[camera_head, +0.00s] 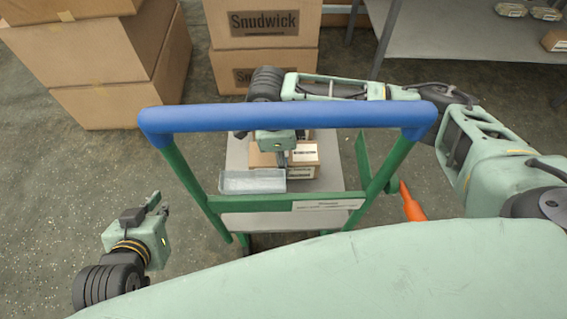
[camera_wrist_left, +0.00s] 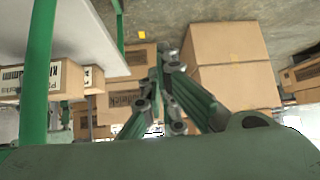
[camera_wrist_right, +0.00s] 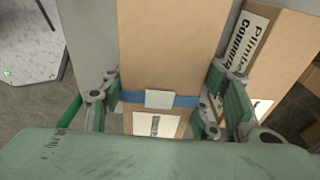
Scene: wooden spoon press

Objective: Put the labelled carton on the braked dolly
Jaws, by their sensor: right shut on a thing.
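The dolly has a grey deck (camera_head: 236,150), a green frame and a blue push handle (camera_head: 290,116). My right gripper (camera_head: 283,146) is over the deck and shut on a brown carton (camera_head: 262,159). In the right wrist view this carton (camera_wrist_right: 170,45) is between the fingers, with a blue band and white patch across it. I cannot tell whether it touches the deck. A carton with a printed label (camera_head: 304,153) is beside it; its label also shows in the right wrist view (camera_wrist_right: 250,38). My left gripper (camera_head: 157,204) is shut, empty and left of the dolly.
A translucent tray (camera_head: 252,181) lies at the deck's near edge. Large cartons (camera_head: 105,60) and Snudwick cartons (camera_head: 264,55) stand beyond the dolly. A grey shelf (camera_head: 465,50) is at the back right. An orange object (camera_head: 412,203) is right of the dolly.

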